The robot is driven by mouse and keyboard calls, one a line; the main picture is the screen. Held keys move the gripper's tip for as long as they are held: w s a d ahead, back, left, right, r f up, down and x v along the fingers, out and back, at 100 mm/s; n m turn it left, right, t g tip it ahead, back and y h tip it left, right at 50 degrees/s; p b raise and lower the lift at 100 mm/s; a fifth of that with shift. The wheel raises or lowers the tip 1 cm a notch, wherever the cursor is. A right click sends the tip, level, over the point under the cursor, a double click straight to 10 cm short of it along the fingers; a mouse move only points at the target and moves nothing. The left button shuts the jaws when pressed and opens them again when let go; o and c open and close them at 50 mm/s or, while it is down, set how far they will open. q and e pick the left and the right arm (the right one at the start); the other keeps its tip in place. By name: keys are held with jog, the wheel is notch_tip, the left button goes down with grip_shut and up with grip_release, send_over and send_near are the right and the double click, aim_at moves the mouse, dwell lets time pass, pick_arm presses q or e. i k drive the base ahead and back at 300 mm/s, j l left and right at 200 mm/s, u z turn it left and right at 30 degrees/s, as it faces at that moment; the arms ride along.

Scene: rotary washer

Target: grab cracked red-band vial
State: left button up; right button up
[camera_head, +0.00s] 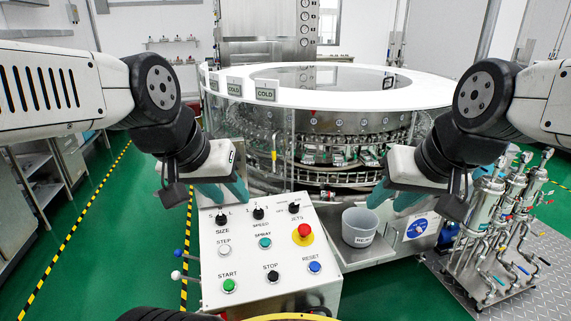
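The rotary washer (345,125) stands ahead, with a ring of small glass vials behind its clear guard. The vials are too small to tell which one is cracked or has a red band. A small red spot shows near the top of the drum, but I cannot tell what it is. My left gripper (224,192) is open and empty above the control panel's back edge. My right gripper (394,197) is open and empty, above and right of the grey bin. Both are in front of the washer, apart from the vials.
The control panel (245,262) with buttons and a red emergency knob stands at front centre. A grey labelled bin (360,227) sits on a metal shelf beside it. Metal filter housings (495,215) stand at right. A white ring cover (330,98) with COLD signs tops the washer.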

aim_at(323, 194)
jog(key=l+u, duration=0.1)
jog(key=u, duration=0.7)
jog(key=l+u, duration=0.5)
jog(key=l, duration=0.15)
jog(key=l+u, duration=0.45)
jog(key=l, duration=0.2)
jog(key=k+l, duration=0.1)
jog(key=l, duration=0.35)
jog(key=k+l+u, duration=0.1)
jog(key=l, duration=0.4)
jog(key=k+l, duration=0.1)
jog(key=l, duration=0.35)
jog(key=u, duration=0.05)
